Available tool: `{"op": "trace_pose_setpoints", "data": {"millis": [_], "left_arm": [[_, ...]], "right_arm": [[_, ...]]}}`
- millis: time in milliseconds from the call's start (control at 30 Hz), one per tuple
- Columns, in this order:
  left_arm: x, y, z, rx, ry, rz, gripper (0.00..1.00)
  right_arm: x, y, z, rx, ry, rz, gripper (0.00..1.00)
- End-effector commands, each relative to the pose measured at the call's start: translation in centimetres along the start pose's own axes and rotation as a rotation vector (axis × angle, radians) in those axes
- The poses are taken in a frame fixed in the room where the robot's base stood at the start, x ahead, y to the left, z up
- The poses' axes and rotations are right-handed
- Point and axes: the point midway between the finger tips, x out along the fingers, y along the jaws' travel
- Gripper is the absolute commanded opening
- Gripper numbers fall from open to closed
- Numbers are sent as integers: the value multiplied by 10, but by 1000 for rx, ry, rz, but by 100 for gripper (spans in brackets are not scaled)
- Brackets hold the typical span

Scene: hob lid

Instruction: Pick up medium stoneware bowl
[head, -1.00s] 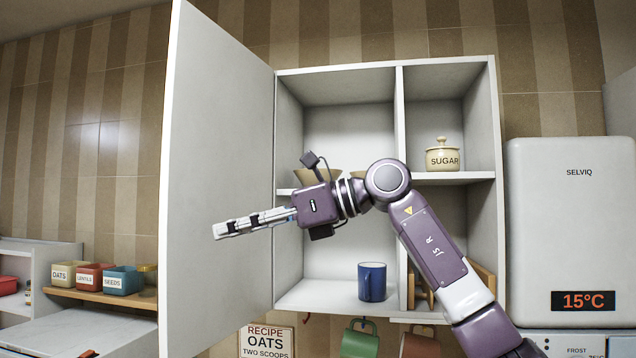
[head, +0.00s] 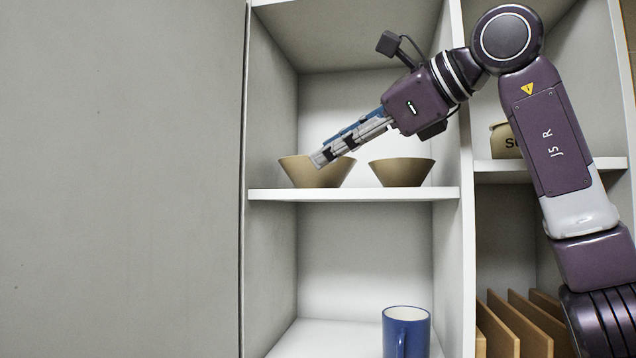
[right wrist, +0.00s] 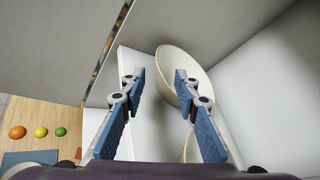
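Two tan stoneware bowls stand upright on the upper shelf of the open cabinet in the head view: a wider left bowl (head: 305,176) and a smaller right bowl (head: 402,173). I cannot tell for sure which is the medium one. My right gripper (head: 323,157) points down-left at the left bowl and covers part of its rim. In the right wrist view its fingers (right wrist: 160,78) are spread, one over a bowl (right wrist: 186,66) and one outside its near rim. Contact cannot be told. Another bowl (right wrist: 189,150) is mostly hidden there. My left gripper is out of view.
The cabinet shelf (head: 350,195) is bounded by a divider on the right and the open door (head: 120,180) on the left. A blue mug (head: 406,333) stands below. A sugar jar (head: 506,142) is behind my arm. Several fruits lie on a wooden surface (right wrist: 70,115) far below.

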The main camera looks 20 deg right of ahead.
Motion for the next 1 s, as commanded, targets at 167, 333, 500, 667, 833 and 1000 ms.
{"op": "trace_pose_setpoints", "data": {"millis": [167, 333, 500, 667, 833, 1000], "left_arm": [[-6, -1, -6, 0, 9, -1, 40], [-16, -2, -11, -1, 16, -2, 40], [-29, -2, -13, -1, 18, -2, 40], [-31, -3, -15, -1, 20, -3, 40], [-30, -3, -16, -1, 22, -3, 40], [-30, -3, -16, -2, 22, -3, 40]], "right_arm": [[18, 0, 1, -2, 2, 2, 29], [38, -2, 3, -1, 2, 2, 29], [64, -3, 2, 0, 3, 3, 29], [76, -2, 2, -1, 0, 1, 29], [77, -1, 1, -1, -1, 0, 29], [76, -1, 1, -1, -1, 1, 15]]}}
